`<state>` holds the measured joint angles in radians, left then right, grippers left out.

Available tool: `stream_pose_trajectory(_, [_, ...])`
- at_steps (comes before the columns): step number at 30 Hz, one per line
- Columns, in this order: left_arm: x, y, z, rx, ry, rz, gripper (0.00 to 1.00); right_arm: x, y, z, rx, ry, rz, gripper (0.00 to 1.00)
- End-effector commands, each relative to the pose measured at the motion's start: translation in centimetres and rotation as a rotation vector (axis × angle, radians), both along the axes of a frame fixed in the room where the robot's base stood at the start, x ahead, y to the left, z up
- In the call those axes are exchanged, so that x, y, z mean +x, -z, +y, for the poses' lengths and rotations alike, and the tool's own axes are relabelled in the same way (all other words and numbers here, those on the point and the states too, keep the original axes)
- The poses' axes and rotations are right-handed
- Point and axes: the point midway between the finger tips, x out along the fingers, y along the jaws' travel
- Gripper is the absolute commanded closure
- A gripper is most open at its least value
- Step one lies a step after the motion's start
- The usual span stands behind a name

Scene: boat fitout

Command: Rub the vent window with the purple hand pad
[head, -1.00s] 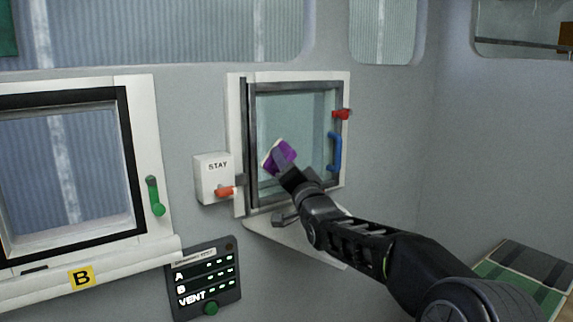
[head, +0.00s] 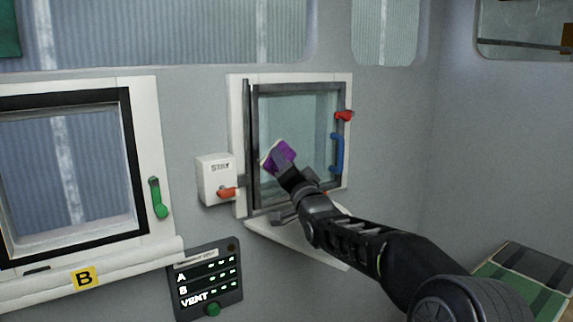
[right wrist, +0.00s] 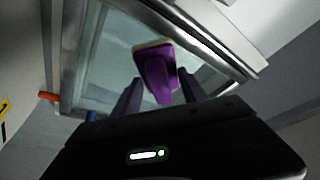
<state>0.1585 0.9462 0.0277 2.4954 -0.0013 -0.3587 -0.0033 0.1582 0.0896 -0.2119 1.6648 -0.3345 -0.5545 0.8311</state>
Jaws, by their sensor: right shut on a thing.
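The vent window (head: 305,125) is a pane in a dark frame set in a white surround on the grey wall. It has a blue handle and a red latch on its right side. The purple hand pad (head: 278,157) has a pale face turned to the lower left part of the pane; whether it touches the glass I cannot tell. My right gripper (head: 284,168) is shut on the pad. In the right wrist view the pad (right wrist: 156,75) sits between the fingers (right wrist: 158,92) in front of the glass. My left gripper is not in view.
A white STAY box (head: 217,180) with a red lever is left of the vent window. Window B (head: 65,180) with a green handle is further left. A dark panel (head: 206,280) labelled A, B and VENT hangs below. A green checked surface (head: 530,280) is at lower right.

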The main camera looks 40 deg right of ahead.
Motion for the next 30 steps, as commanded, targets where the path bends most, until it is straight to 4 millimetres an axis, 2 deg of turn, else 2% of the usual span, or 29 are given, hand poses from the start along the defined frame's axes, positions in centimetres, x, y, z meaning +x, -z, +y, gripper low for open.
stream_pose_trajectory(5, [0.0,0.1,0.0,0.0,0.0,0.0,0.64,0.0,0.0,-0.3,-0.001,0.0,-0.001,1.0])
stream_pose_trajectory(11, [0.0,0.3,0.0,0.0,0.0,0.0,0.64,-0.2,0.0,-1.9,-0.002,0.002,-0.001,1.0])
stream_pose_trajectory(18, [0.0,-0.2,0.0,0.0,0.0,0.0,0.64,-0.3,-0.1,-3.8,-0.001,0.0,0.0,1.0])
stream_pose_trajectory(30, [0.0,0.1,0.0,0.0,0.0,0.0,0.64,-0.2,0.1,-4.0,-0.001,-0.001,-0.002,1.0])
